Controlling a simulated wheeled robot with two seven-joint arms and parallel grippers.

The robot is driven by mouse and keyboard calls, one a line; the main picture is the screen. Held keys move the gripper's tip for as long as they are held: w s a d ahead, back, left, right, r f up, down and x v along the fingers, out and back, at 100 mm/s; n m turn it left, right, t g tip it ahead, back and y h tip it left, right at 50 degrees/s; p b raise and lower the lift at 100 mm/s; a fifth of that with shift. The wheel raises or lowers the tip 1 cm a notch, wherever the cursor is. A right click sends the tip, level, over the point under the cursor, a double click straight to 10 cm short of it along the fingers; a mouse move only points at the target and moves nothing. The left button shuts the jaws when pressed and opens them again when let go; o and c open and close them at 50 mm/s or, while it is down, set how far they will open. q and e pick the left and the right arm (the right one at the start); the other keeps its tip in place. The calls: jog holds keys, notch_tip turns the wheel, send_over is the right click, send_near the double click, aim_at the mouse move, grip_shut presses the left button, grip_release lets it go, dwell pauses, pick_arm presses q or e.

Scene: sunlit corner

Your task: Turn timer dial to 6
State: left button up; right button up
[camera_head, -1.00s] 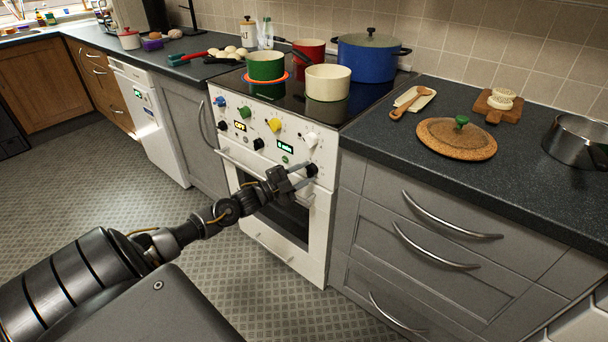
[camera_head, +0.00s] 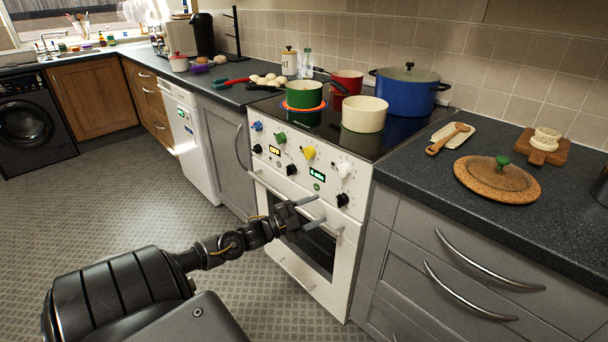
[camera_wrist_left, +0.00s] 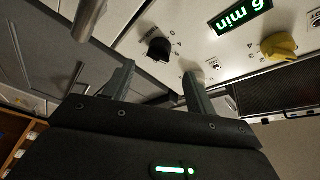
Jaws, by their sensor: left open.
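The timer dial, a black knob (camera_head: 342,200), is at the lower right of the white oven panel. It also shows in the left wrist view (camera_wrist_left: 157,50), with small marks around it; I cannot read its pointer setting. The green display (camera_head: 317,173) reads "6 min" in the left wrist view (camera_wrist_left: 242,14), where it appears tilted. My left gripper (camera_head: 322,209) is open and empty, just in front of the dial and a little left and below it. In the left wrist view its two fingers (camera_wrist_left: 159,84) are apart, with the dial beyond them, untouched. My right gripper is out of view.
The oven handle (camera_head: 286,197) runs across below the panel, close to my fingers. A yellow knob (camera_head: 309,152) and a white knob (camera_head: 344,170) sit nearby. Pots, including a cream one (camera_head: 364,115), stand on the hob. The floor at left is clear.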

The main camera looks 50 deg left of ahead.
pick_arm(q)
jog(key=v, duration=0.4)
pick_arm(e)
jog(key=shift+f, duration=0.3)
